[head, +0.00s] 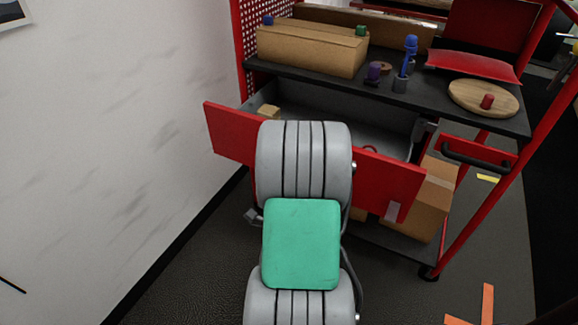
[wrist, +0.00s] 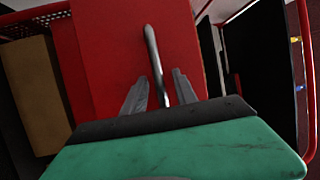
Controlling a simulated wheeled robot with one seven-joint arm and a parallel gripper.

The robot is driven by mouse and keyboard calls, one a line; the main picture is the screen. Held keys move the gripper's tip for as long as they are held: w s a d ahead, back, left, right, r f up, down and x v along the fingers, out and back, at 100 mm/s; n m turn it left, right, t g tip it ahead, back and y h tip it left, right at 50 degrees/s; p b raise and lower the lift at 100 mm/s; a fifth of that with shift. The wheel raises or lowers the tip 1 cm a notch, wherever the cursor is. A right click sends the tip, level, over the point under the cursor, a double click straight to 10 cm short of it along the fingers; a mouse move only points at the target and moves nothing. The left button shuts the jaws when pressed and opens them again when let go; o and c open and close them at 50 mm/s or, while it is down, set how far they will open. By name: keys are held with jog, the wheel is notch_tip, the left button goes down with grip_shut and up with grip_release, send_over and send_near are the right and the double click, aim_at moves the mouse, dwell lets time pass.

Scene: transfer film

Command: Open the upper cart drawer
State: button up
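The upper drawer of the red cart stands pulled out in the head view, with its red front (head: 388,181) extended from the cart and its grey inside showing. My arm covers the middle of the front in that view, and my gripper's fingers are hidden there. In the wrist view my gripper (wrist: 161,80) is at the red drawer front (wrist: 106,50). Its two fingers stand apart, one on each side of the dark bar handle (wrist: 152,48). Narrow gaps show between handle and fingers, so it looks open around the handle.
The dark cart top (head: 436,99) holds a cardboard box (head: 312,48), a round wooden board (head: 470,97) and small items. A cardboard box (head: 420,205) sits on the lower shelf. A white wall (head: 100,130) is at the left. A black handle (head: 478,160) is on the right.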

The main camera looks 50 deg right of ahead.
jog(key=v, duration=0.8)
jog(key=shift+d, duration=0.1)
